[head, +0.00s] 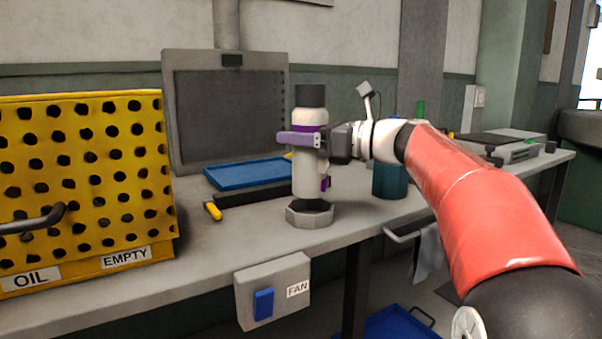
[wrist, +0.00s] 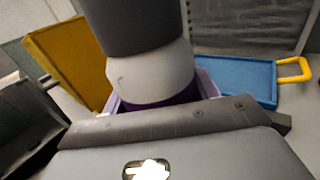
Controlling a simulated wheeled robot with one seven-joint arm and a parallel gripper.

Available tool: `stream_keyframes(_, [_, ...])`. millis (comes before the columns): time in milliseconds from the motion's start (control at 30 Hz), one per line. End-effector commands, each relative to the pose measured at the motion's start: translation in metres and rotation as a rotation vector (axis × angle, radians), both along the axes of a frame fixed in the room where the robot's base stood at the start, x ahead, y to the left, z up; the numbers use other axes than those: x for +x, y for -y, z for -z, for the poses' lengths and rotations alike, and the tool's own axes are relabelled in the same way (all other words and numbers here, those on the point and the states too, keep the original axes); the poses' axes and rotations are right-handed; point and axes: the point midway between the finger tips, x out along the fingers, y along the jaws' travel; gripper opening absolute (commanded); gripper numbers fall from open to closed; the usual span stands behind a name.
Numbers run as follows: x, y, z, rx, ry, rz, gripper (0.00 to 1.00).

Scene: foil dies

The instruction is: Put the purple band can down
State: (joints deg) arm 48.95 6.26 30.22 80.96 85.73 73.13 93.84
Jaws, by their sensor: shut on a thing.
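The purple band can (head: 310,172) is a tall white cylinder with a dark cap and a purple band near its top. It stands upright in my gripper (head: 301,139), whose purple fingers are shut around it at the band. In the wrist view the can's white shoulder (wrist: 150,75) and dark cap fill the upper middle, with the purple fingers around it. A grey hexagonal base (head: 310,215) is directly below the can on the bench. I cannot tell whether the can touches it. A small purple piece shows at the can's lower right side.
A yellow perforated box (head: 85,170) stands at left on the bench (head: 225,250). A blue tray (head: 248,173) and dark bar lie behind the can. A teal container (head: 389,181) stands close at right. A grey fan switch box (head: 272,290) hangs on the bench's front edge.

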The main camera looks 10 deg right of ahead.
Motion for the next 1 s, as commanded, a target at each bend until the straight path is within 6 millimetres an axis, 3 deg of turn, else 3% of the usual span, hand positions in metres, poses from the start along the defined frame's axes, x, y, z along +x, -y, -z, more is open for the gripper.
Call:
stream_keyframes(267, [0.0, 0.0, 0.021, 0.0, 0.001, 0.0, 0.21])
stream_keyframes(500, [0.0, 0.0, 0.052, 0.001, 0.001, 0.0, 0.21])
stream_keyframes(867, [0.0, -0.001, 0.055, 0.0, 0.002, -0.001, 0.21])
stream_keyframes(900, [0.0, 0.0, 0.055, -0.001, 0.001, -0.001, 0.63])
stream_keyframes(1000, [0.0, 0.0, 0.055, -0.001, 0.001, -0.001, 0.76])
